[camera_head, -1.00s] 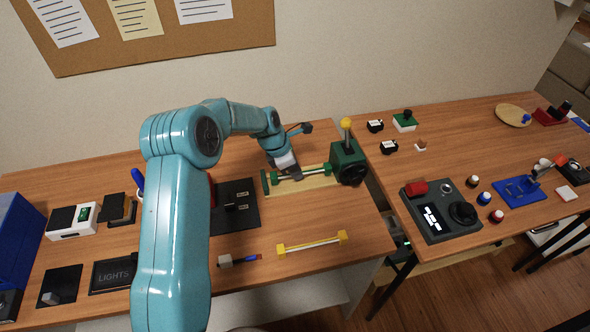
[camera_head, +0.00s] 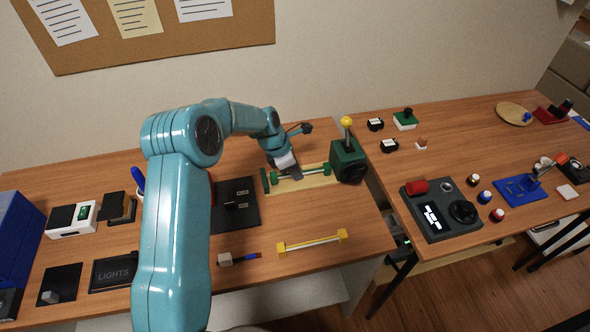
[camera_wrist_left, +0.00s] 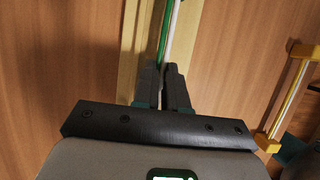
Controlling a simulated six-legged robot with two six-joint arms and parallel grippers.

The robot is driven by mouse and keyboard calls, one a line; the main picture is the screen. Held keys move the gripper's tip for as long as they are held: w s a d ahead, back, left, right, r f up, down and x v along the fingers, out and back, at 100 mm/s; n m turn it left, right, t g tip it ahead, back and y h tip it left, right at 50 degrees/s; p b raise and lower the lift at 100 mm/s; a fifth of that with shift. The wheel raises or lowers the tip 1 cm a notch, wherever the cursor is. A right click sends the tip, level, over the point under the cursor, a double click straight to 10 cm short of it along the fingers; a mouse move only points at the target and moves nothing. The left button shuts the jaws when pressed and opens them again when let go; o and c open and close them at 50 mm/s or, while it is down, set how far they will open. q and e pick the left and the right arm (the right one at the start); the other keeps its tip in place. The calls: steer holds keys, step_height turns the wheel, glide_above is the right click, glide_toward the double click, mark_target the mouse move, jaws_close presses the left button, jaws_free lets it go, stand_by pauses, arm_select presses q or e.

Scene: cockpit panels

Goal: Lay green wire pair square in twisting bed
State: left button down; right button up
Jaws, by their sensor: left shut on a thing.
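The green wire pair (camera_head: 312,172), a green and a white strand with green end blocks, lies along the pale wooden twisting bed (camera_head: 318,184) on the left table. The bed's green crank housing (camera_head: 347,161) with a yellow knob stands at its right end. My left gripper (camera_head: 294,175) is over the bed's left part. In the left wrist view the gripper (camera_wrist_left: 166,72) is shut on the wire pair (camera_wrist_left: 170,35), which runs away between the fingertips. The fingers hide the gripped part, and I cannot tell whether the pair touches the bed. My right gripper is not in view.
A yellow-ended wire pair (camera_head: 312,243) lies nearer the front edge. A gap separates this table from the right table with a control box (camera_head: 440,210).

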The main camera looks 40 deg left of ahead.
arm_select(q)
steer(key=shift+f, duration=0.25)
steer(key=c, duration=1.1)
jaws_free()
steer(key=shift+r, duration=0.1)
